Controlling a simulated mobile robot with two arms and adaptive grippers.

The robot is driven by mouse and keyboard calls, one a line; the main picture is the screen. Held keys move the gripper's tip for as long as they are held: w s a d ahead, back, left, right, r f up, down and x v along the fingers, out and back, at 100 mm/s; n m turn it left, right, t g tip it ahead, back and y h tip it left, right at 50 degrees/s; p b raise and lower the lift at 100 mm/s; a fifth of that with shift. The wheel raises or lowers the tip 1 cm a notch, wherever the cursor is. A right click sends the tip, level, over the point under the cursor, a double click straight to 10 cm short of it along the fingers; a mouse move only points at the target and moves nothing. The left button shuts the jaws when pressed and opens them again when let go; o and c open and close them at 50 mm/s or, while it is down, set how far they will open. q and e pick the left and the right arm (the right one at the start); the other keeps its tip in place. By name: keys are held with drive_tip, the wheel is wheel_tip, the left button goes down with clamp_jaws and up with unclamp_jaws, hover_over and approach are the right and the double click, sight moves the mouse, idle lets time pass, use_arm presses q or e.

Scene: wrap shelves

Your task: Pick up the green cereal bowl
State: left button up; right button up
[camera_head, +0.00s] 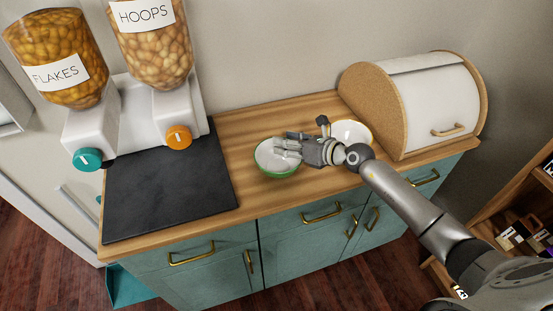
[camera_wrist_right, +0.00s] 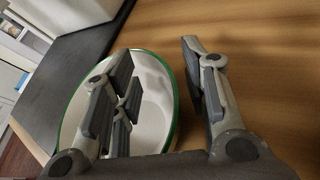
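The green cereal bowl (camera_head: 272,166), white inside with a green rim, sits upright on the wooden counter. My right gripper (camera_head: 289,147) reaches over its right side in the head view. In the right wrist view the bowl (camera_wrist_right: 155,92) lies under and beside the left fingers, and its rim passes between the two sides of my right gripper (camera_wrist_right: 165,85). The fingers are spread wide, with a clear gap. Whether any finger touches the bowl I cannot tell. My left gripper is in neither view.
A second bowl (camera_head: 354,132) with a yellow rim stands behind my right wrist, partly hidden. A bread box (camera_head: 425,100) is at the right. Cereal dispensers (camera_head: 130,105) and a dark slab (camera_head: 165,185) are at the left. The counter's front strip (camera_head: 245,199) is clear.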

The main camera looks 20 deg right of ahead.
drive_tip(key=shift+s+r, duration=0.15)
drive_tip(key=shift+s, duration=0.15)
drive_tip(key=shift+c, duration=1.2)
drive_tip(key=c, duration=0.5)
drive_tip(key=shift+w, duration=0.15)
clamp_jaws()
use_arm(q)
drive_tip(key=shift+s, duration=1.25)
